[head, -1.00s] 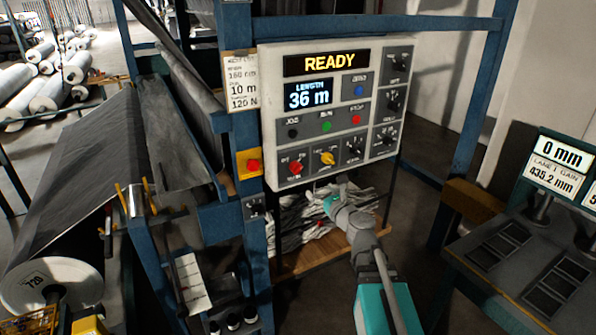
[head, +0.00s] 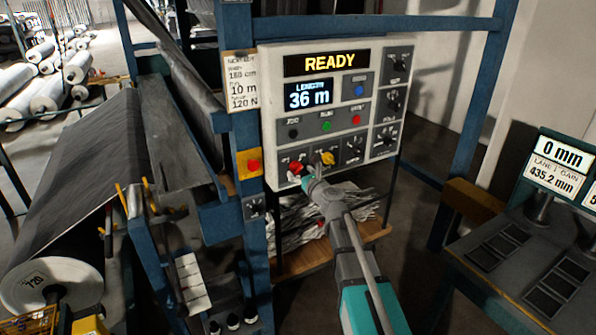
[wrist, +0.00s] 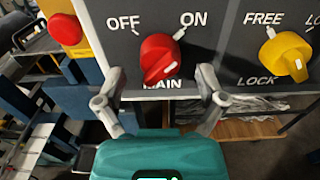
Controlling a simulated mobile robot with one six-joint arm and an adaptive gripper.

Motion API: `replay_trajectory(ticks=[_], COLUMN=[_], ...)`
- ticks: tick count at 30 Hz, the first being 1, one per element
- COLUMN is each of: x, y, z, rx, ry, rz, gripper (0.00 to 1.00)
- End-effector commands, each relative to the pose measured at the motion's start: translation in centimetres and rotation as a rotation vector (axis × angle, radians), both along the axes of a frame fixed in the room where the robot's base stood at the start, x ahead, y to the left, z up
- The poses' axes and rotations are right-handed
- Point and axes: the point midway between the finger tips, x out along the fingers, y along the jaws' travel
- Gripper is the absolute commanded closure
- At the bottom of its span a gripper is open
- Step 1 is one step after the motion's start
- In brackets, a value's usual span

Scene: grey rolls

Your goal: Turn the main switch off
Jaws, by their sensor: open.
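The main switch is a red rotary knob (wrist: 158,58) on the grey lower part of the control panel (head: 274,120), marked OFF at left, ON at right and MAIN below. Its white mark points up right toward ON. It also shows in the head view as a red knob (head: 294,168) at the panel's lower left. My gripper (wrist: 160,82) is open, with one finger on each side of the knob's lower part. I cannot tell if either finger touches it. In the head view my gripper (head: 306,178) covers part of the knob's surroundings.
A yellow FREE/LOCK knob (wrist: 286,54) sits close at right. A red button on a yellow box (wrist: 64,28) is at left. The panel display (head: 328,62) reads READY. A shelf with grey cloth (head: 298,225) lies below the panel.

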Motion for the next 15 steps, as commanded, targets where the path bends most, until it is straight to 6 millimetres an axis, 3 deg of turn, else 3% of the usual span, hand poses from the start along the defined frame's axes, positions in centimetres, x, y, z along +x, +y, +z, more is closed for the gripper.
replay_trajectory(ticks=[6,15], x=[1.26,1.31], y=[0.54,0.60], z=[0.00,0.00], rx=[0.000,0.000], ry=[0.000,0.000], rz=[0.000,0.000], gripper=[0.11,0.11])
